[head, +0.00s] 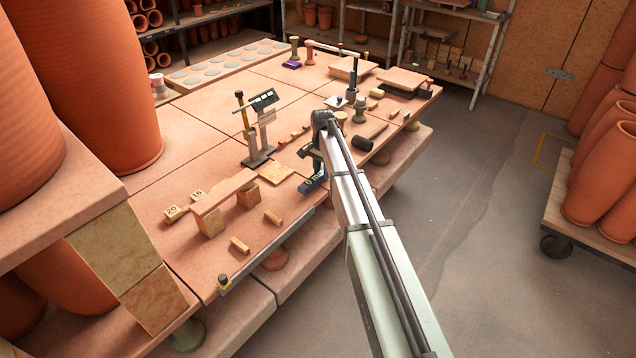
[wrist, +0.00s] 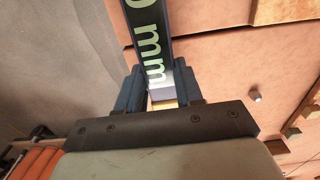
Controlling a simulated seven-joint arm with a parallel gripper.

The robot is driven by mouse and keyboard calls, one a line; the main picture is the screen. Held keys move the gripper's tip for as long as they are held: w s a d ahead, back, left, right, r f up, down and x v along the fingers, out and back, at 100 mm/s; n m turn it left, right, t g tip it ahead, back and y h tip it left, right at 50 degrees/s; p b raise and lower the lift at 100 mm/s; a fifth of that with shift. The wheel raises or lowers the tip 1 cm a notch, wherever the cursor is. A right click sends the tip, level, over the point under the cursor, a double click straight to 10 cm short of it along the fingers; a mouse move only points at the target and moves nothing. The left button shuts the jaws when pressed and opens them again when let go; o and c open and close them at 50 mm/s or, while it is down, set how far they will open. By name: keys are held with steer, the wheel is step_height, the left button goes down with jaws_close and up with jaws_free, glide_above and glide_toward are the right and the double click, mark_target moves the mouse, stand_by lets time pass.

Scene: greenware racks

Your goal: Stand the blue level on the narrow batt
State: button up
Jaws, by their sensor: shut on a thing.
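The blue level (head: 313,184) is a dark blue bar with pale "0 mm" lettering on its face. My gripper (head: 312,163) is shut on it, over the front right part of the work table. In the wrist view the level (wrist: 151,42) runs up out of the picture from between the fingers of my gripper (wrist: 158,88). The arm hides part of the grip in the head view. A narrow plank, apparently the narrow batt (head: 222,192), lies across two tan blocks to the left of the level. Its top looks bare.
Two short tan pieces (head: 240,245) lie in front. A flat tan tile (head: 276,173) lies between batt and level.

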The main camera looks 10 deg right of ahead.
mark_target(322, 171)
steer(key=shift+r, duration=1.85)
steer(key=s+d+n, duration=0.2)
steer(key=s+n, duration=0.8)
steer(key=s, duration=1.6)
steer(key=w+a+r+m, duration=0.3)
steer(key=w+a+r, duration=0.1)
steer(key=a, duration=0.6)
steer(key=w+a+r+m, duration=0.3)
steer(key=w+a+r, duration=0.2)
steer(key=a, duration=0.5)
steer(key=w+a+r+m, duration=0.4)
steer(key=w+a, duration=0.2)
steer(key=a, duration=0.5)
steer(key=shift+w+r, duration=0.2)
steer(key=shift+r, duration=0.15)
